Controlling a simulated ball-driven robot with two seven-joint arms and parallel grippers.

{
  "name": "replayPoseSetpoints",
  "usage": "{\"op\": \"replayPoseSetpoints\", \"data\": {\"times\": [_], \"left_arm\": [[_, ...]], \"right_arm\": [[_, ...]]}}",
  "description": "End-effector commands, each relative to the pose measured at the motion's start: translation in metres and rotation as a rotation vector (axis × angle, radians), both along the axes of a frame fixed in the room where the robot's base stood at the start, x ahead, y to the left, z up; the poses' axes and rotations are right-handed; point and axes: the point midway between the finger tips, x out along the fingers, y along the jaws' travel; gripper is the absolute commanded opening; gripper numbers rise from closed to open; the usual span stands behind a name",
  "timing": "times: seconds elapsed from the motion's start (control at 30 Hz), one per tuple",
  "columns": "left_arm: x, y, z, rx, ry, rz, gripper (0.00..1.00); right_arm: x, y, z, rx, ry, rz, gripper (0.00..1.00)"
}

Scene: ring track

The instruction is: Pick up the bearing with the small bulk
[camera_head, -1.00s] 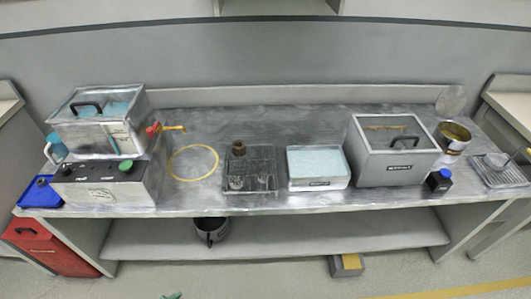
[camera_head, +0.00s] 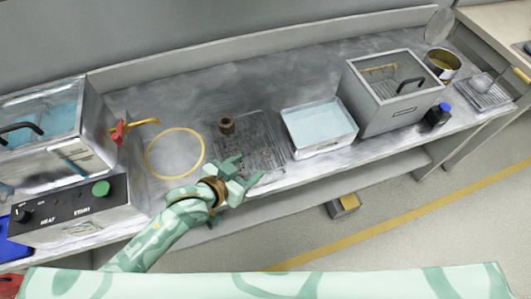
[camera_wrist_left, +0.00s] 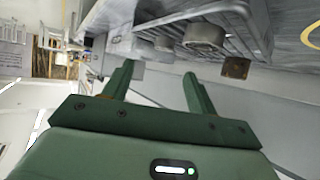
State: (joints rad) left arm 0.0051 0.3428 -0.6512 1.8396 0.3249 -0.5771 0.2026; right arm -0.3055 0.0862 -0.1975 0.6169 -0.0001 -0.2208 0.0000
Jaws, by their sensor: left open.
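A wire rack (camera_head: 262,142) lies on the metal bench. A brown bearing-like part (camera_head: 227,125) stands at its back left; a brown block (camera_wrist_left: 235,67) shows in the left wrist view. There, a larger grey round part (camera_wrist_left: 204,35) and a smaller grey one (camera_wrist_left: 165,43) sit on the rack, beyond my fingers. My left gripper (camera_head: 243,172) is open and empty at the rack's front edge. It hides the front part of the rack in the head view, including the small parts there. My right gripper is not in view.
A yellow ring (camera_head: 149,152) lies left of the rack. A control box with a green knob (camera_head: 125,213) and a clear-lidded tank (camera_head: 60,165) stand left.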

Motion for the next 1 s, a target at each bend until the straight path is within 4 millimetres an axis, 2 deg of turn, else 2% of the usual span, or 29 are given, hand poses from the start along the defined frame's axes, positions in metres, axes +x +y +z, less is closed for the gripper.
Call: {"op": "replayPoseSetpoints", "data": {"times": [0.03,0.13,0.33,0.5,0.63,0.87,0.9,1.0], "left_arm": [[0.008,-0.007,-0.009,-0.002,0.001,0.0,0.58],[0.019,-0.014,-0.016,-0.001,0.001,0.0,0.58],[0.03,-0.022,-0.024,0.001,0.001,0.0,0.58],[0.052,-0.031,-0.043,0.002,0.001,0.0,0.58],[0.062,-0.039,-0.047,0.001,0.0,0.0,0.58],[0.064,-0.04,-0.046,0.002,-0.001,0.0,0.58],[0.064,-0.04,-0.046,0.002,-0.001,0.0,0.52],[0.064,-0.04,-0.046,0.002,-0.001,0.0,0.24]], "right_arm": [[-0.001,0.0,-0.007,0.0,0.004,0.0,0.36],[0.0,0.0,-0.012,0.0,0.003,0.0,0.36],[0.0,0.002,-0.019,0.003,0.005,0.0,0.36],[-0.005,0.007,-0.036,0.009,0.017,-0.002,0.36],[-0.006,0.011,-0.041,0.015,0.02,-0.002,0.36],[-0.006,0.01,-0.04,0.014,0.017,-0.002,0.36],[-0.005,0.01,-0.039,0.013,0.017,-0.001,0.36],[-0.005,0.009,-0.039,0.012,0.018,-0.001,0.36]]}}
